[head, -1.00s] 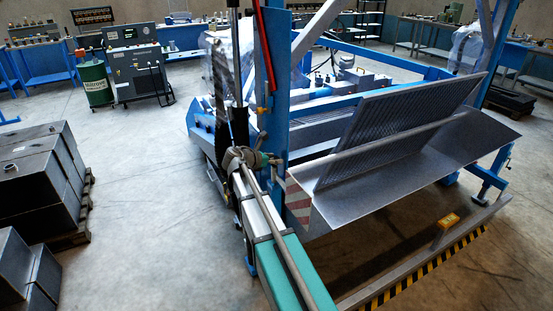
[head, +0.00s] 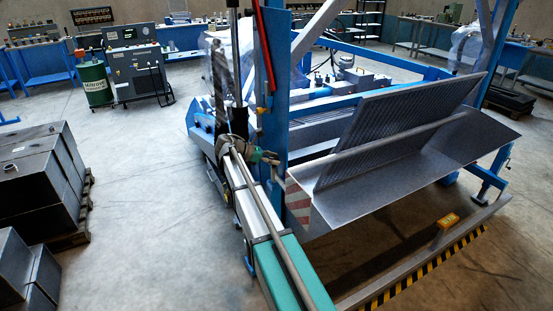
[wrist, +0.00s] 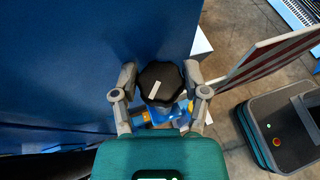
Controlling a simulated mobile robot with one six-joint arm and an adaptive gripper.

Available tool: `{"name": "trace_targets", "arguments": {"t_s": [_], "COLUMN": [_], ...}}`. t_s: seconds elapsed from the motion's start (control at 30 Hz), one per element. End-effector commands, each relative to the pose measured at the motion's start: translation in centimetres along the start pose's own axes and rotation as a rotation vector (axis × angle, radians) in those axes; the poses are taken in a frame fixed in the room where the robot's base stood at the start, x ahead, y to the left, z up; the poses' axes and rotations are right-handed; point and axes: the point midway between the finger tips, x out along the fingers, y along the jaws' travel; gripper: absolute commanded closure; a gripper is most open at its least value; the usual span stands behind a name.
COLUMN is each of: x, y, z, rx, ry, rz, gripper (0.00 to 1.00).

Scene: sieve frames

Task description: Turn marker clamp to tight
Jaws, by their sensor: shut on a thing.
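The marker clamp's black lobed knob (wrist: 153,92), with a white line on its face, sits between my two grey fingers in the wrist view. My gripper (wrist: 160,80) is shut on the knob, one finger against each side. The white line points up and slightly right. The red-and-white striped marker board (wrist: 272,52) is to the right of the knob. In the head view the marker board (head: 298,202) hangs beside the blue post, and my gripper (head: 270,158) is at that post; the knob is too small to make out there.
A blue post (head: 274,95) stands right behind the clamp. A large grey sloped metal tray (head: 430,160) lies to the right. A black-and-yellow striped rail (head: 420,265) runs along the floor. Dark blocks (head: 40,185) are stacked at left, with open floor between.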

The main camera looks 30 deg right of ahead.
Motion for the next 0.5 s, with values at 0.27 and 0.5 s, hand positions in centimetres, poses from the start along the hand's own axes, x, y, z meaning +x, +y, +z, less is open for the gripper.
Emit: {"name": "trace_targets", "arguments": {"t_s": [0.27, 0.5], "x": [-0.19, -0.14], "y": [-0.06, -0.03], "z": [-0.21, -0.15], "rx": [-0.002, -0.001], "ry": [0.006, 0.004], "rz": [-0.002, -0.001], "gripper": [0.89, 0.10]}}
